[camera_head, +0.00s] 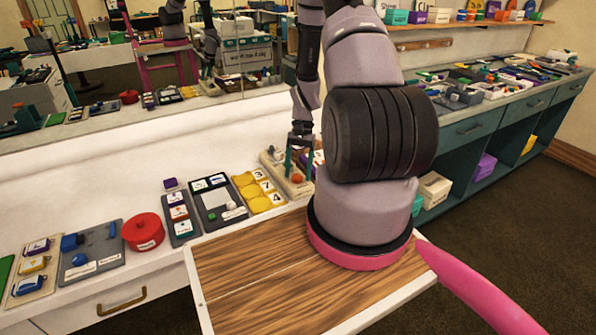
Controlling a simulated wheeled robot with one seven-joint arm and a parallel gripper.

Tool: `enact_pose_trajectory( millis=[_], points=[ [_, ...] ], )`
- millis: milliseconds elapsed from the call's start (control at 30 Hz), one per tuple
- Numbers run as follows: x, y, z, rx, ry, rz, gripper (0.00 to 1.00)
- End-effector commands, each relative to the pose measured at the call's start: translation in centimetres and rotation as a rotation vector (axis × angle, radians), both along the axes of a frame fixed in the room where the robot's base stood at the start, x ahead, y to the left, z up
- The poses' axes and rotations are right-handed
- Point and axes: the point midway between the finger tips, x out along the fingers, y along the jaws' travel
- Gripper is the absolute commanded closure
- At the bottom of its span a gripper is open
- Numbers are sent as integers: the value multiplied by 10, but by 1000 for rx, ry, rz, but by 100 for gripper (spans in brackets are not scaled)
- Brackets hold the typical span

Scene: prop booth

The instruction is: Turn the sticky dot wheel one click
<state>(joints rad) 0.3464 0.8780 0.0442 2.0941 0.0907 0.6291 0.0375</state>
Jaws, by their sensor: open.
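My gripper (300,161) hangs fingers down over the counter, left of my thick arm links. Its teal fingers are apart. Below them is a beige board (272,165) with an orange-red piece (297,178) and a purple part partly behind the gripper. I cannot tell whether the fingers touch anything. No part is clearly readable as the sticky dot wheel; it may be on this board, partly hidden by my gripper and arm.
Left along the white counter (120,185) are a yellow-piece board (259,192), a grey tray (218,200), a round red container (143,232) and more boards. A mirror behind reflects the room. A teal cabinet (480,135) with a crowded top stands right.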

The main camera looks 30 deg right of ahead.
Motion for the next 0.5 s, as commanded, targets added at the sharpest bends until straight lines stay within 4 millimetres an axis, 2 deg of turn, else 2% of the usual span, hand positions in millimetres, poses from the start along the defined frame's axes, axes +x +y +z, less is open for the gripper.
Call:
enact_pose_trajectory(
  millis=[233, 267, 300, 433, 500],
  points=[
    [0, 0, -1, -1, -1, 0, 28],
    [0, 0, -1, -1, -1, 0, 32],
    [0, 0, -1, -1, -1, 0, 48],
    [0, 0, -1, -1, -1, 0, 97],
    [0, 0, -1, -1, -1, 0, 100]
  ],
)
